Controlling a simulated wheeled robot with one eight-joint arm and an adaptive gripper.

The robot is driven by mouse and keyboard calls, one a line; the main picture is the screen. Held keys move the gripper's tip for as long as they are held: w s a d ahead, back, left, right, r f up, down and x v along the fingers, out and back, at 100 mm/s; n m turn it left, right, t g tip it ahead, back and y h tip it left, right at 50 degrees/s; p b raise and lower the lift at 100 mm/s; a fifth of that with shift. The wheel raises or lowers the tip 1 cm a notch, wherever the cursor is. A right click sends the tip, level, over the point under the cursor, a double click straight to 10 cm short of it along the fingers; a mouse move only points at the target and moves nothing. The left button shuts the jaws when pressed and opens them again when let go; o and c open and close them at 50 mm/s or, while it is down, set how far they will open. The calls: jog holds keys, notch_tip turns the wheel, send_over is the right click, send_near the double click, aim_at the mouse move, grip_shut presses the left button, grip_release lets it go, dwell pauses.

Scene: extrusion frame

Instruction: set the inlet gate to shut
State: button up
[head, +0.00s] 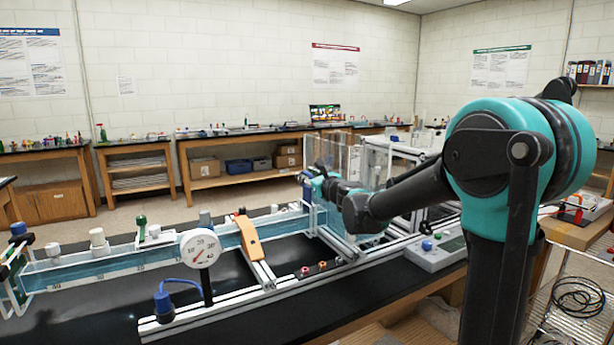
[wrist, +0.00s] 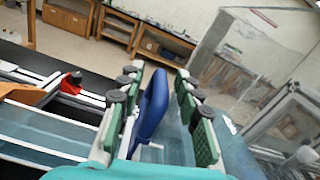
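A blue paddle-shaped handle (wrist: 152,106) stands between the fingers of my gripper (wrist: 160,70) in the wrist view. It looks like a gate handle, but I cannot read a label on it. The green-padded fingers are apart. The handle is nearer the left finger, with a clear gap to the right one; I cannot tell if it touches the left. In the head view my gripper (head: 311,181) is at the right end of the water channel (head: 120,257), and the handle and gate there are mostly hidden by the gripper and arm.
A round dial gauge (head: 200,248) and an orange bracket (head: 250,237) stand along the channel. Clear panels (head: 340,158) rise beside my gripper. A grey control box (head: 434,251) with knobs sits at the right. The black bench top (head: 300,310) is bare in front.

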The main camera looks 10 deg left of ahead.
jog(key=shift+c, duration=0.2)
grip_shut()
jog(key=shift+d+f, duration=0.1)
jog(key=shift+f, duration=2.55)
jog(key=shift+s, duration=0.1)
jog(key=shift+o, duration=0.2)
grip_release()
